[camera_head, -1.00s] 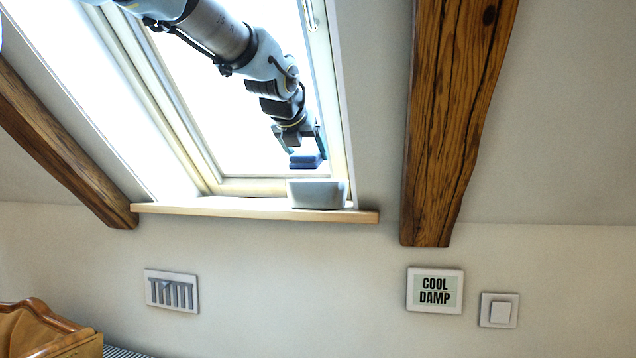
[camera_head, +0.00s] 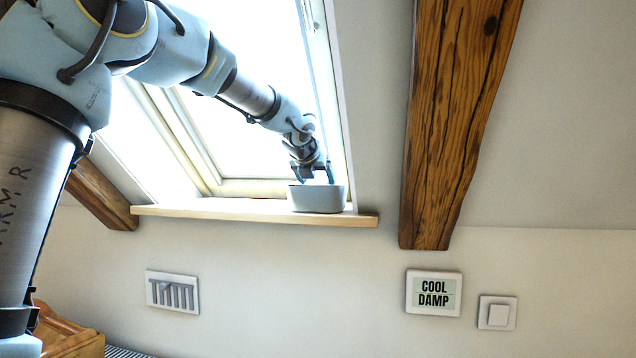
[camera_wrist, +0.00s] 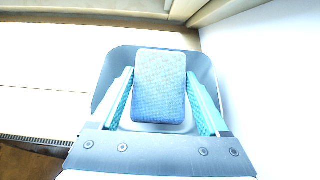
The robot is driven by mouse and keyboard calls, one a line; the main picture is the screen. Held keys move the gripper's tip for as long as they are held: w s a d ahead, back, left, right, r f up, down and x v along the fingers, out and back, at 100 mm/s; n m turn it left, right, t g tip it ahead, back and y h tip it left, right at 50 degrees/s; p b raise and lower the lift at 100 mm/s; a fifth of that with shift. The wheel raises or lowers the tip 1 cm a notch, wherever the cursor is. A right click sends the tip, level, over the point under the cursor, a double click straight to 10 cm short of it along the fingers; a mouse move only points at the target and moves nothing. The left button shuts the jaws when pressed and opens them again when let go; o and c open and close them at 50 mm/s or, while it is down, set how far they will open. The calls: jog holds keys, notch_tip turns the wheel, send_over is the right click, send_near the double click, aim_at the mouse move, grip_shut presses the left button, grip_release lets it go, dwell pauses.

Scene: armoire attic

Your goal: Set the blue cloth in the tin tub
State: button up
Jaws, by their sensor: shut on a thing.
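The tin tub (camera_head: 317,199) is a small grey open container on the right part of the window sill. My gripper (camera_head: 311,178) is above it with its fingertips at the tub's rim. In the wrist view my gripper (camera_wrist: 160,105) is shut on the blue cloth (camera_wrist: 159,86), a folded rounded block between the two teal finger pads. The tub's walls (camera_wrist: 111,75) surround the cloth on the far side and both sides. In the head view the cloth is hidden by the gripper and tub. I cannot tell whether it touches the tub floor.
The wooden sill (camera_head: 230,212) is bare to the left of the tub. The slanted window frame (camera_head: 330,90) rises close behind and right of the gripper. A wooden beam (camera_head: 455,120) stands further right. A sign (camera_head: 434,292) and a switch (camera_head: 497,313) are on the wall below.

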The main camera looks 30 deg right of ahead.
jog(key=shift+w+r+g+p, duration=0.1)
jog(key=shift+r+g+p, duration=0.2)
jog(key=shift+r+p, duration=0.35)
jog(key=y+p, duration=0.1)
jog(key=g+p, duration=0.1)
jog(key=p, duration=0.1)
jog(key=shift+w+d+y, duration=0.2)
jog(key=shift+y, duration=0.2)
jog(key=shift+f, duration=1.15)
jog(key=shift+f, duration=0.1)
jog(key=shift+f, duration=0.4)
jog(key=shift+f, duration=0.1)
jog(key=o, duration=1.4)
jog(key=shift+c, duration=0.2)
